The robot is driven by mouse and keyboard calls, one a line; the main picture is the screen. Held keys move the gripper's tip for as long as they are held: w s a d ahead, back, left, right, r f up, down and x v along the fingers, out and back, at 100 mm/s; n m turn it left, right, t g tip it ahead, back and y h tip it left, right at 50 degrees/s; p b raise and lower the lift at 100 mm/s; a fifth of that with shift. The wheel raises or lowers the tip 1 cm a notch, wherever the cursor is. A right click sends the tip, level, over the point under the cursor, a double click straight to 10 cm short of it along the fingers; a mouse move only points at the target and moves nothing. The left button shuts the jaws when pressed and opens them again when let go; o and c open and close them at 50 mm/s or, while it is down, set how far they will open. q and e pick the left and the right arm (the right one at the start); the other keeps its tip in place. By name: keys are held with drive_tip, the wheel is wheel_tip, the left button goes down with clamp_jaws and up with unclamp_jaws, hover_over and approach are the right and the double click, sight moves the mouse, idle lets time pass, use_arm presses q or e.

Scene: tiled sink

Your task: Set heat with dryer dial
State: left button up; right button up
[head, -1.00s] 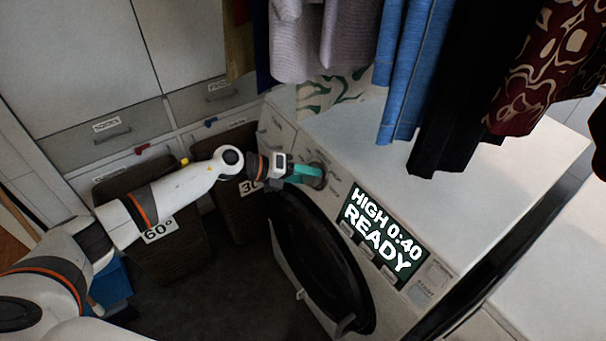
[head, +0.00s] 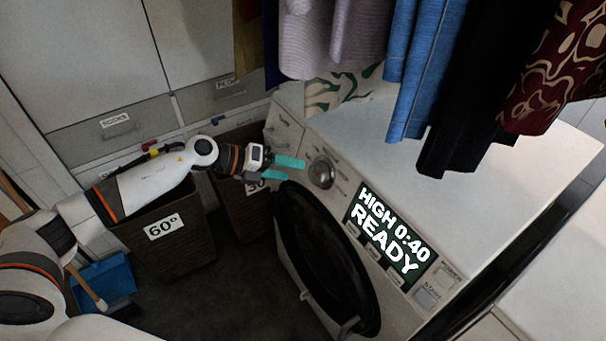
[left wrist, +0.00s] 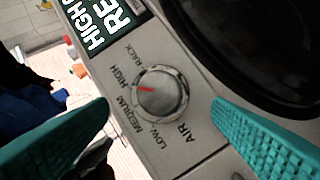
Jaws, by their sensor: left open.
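The dryer dial (head: 321,173) is a round silver knob on the white dryer's (head: 405,180) front panel. In the left wrist view the dial (left wrist: 162,94) has a red mark pointing toward the HIGH label, with MEDIUM, LOW and AIR around it. The display (head: 390,236) reads "HIGH 0:40 READY". My left gripper (head: 289,169) has teal fingers, spread open and empty, just left of the dial and apart from it. In the left wrist view its fingers (left wrist: 160,135) stand on both sides of the dial with a gap. My right gripper is not in view.
Clothes (head: 415,70) hang above the dryer top. The dark round dryer door (head: 330,262) is below the panel. Wicker baskets (head: 180,245), one labelled 60°, stand at the left, with a blue dustpan (head: 105,280) on the floor. Buttons sit below the display.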

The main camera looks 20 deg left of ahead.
use_arm(q)
drive_tip(key=b+v, duration=0.1)
drive_tip(key=v, duration=0.4)
idle(0.4)
drive_tip(key=w+a+f+n+t+y, duration=0.1)
drive_tip(key=a+f+n+t+y, duration=0.15)
drive_tip(key=f+n, duration=0.7)
drive_tip(key=w+a+f+n+t+y, duration=0.15)
drive_tip(key=f+n+t, duration=0.35)
drive_tip(key=f, duration=0.7)
drive_tip(key=s+a+f+n+g+y, duration=0.2)
drive_tip(key=s+f+n+y, duration=0.35)
drive_tip(key=f, duration=0.55)
drive_tip(key=s+d+f+n+g+y, duration=0.2)
drive_tip(key=s+f+n+g, duration=0.45)
drive_tip(key=s+f, duration=1.15)
drive_tip(key=s+d+f+n+g, duration=0.1)
drive_tip(key=s+d+f+n, duration=0.1)
drive_tip(key=s, duration=0.6)
drive_tip(key=s+d+f+n+g, duration=0.1)
drive_tip(key=s+d+n+g, duration=0.1)
drive_tip(key=s, duration=0.6)
drive_tip(key=s+d+f+n+g, duration=0.1)
drive_tip(key=s+d+f+n, duration=0.1)
drive_tip(key=s, duration=0.7)
drive_tip(key=shift+d+f+g, duration=0.3)
drive_tip(key=shift+d+f, duration=0.05)
drive_tip(key=shift+d, duration=0.2)
